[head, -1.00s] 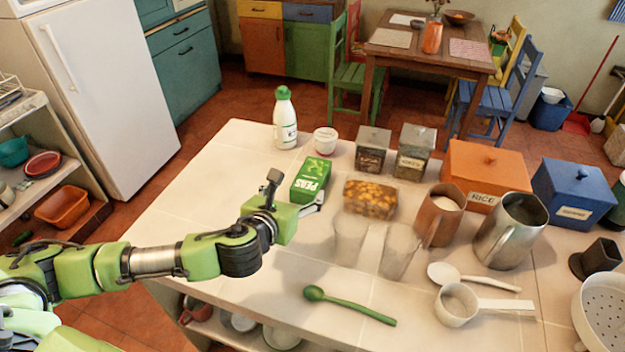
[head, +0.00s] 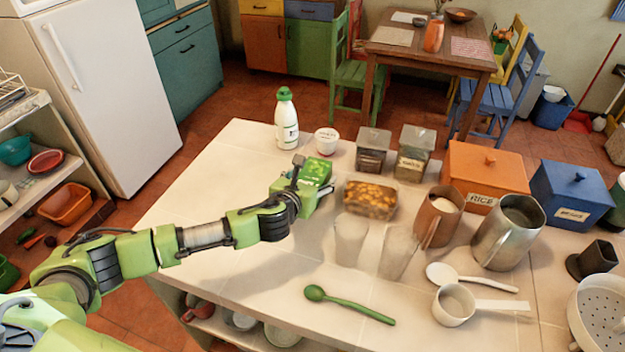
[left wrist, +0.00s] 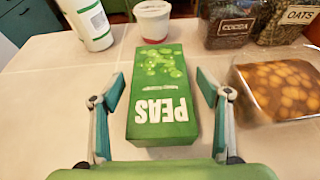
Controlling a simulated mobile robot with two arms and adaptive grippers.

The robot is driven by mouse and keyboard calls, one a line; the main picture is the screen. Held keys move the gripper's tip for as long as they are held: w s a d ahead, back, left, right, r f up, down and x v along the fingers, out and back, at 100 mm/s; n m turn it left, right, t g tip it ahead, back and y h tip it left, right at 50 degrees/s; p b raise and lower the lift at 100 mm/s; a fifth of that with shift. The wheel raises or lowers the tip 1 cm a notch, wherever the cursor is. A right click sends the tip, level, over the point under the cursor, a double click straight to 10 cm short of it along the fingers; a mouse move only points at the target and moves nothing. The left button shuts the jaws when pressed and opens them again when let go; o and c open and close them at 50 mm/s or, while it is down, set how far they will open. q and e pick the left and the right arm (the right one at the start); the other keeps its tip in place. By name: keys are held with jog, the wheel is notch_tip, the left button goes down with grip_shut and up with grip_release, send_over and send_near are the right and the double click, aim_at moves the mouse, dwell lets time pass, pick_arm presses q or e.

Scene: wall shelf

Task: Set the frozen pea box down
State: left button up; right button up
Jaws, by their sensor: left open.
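My left gripper (head: 315,187) is at the near end of the box. In the left wrist view my left gripper (left wrist: 161,95) is open, with one finger on each side of the box and a visible gap on both sides. My right gripper is not in view.
A milk bottle (head: 286,118) and a white tub (head: 326,141) stand behind the box. A clear container of orange-brown food (head: 370,198) is close on its right. Cocoa (head: 373,150) and oats (head: 413,153) jars stand behind that. The counter left of the box is clear.

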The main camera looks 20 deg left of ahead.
pick_arm(q)
jog(key=shift+w+f, duration=0.15)
jog(key=shift+w, duration=0.2)
jog(key=c, duration=1.4)
jog(key=shift+c, duration=0.7)
jog(key=shift+r, duration=0.2)
